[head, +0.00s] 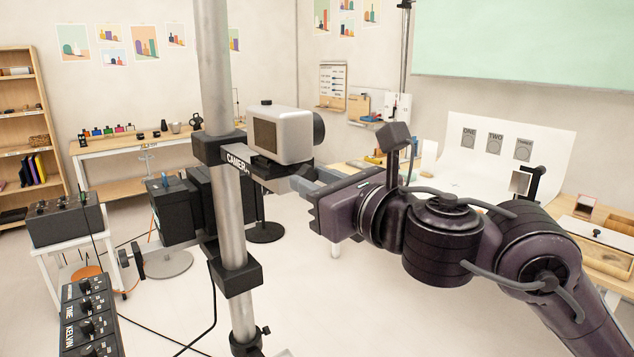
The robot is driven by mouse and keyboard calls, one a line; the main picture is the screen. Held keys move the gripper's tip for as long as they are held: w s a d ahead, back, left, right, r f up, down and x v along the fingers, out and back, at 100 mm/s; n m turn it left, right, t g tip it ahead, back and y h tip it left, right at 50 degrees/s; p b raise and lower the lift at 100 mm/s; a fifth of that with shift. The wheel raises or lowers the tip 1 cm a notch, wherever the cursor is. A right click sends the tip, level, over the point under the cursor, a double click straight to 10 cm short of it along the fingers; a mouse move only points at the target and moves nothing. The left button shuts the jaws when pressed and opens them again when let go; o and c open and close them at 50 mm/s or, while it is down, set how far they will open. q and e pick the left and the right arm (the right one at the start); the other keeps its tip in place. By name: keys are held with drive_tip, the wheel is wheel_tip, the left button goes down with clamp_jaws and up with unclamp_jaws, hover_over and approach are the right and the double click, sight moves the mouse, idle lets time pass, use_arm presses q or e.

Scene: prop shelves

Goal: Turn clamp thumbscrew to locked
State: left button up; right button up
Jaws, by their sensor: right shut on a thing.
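A black clamp (212,148) labelled with the word CAMERA sits around the upright metal pole (216,90) in the head view. A small silver camera (285,135) stands upright just right of the clamp. My right gripper (288,182) reaches in from the right, below the camera, with its fingertips at the clamp's right end. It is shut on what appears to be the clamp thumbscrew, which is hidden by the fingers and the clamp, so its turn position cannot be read. My left gripper is not in view.
Other black collars (238,284) sit lower on the pole. Black boxes (175,210) stand behind it. A black control box (62,222) and a knob panel (88,318) are at the left. A white backdrop (475,190) stands at the right. The floor around the pole is partly open.

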drive_tip(key=m, duration=0.4)
drive_tip(key=shift+r, duration=0.1)
drive_tip(key=m, duration=0.4)
drive_tip(key=m+p, duration=0.1)
drive_tip(key=m, duration=0.3)
drive_tip(key=shift+m+p, duration=0.3)
drive_tip(key=shift+p, duration=0.05)
drive_tip(key=m+p, duration=0.1)
drive_tip(key=m, duration=0.2)
drive_tip(key=shift+r+m, duration=0.1)
drive_tip(key=shift+m, duration=0.3)
drive_tip(key=m+p, duration=0.2)
drive_tip(key=m, duration=0.2)
drive_tip(key=shift+p, duration=0.4)
drive_tip(key=m+p, duration=0.2)
drive_tip(key=m, duration=0.2)
drive_tip(key=m+p, duration=0.3)
drive_tip(key=m, duration=0.2)
drive_tip(key=shift+p, duration=0.35)
drive_tip(key=shift+m+p, duration=0.7)
drive_tip(key=shift+m, duration=0.5)
drive_tip(key=shift+f, duration=0.2)
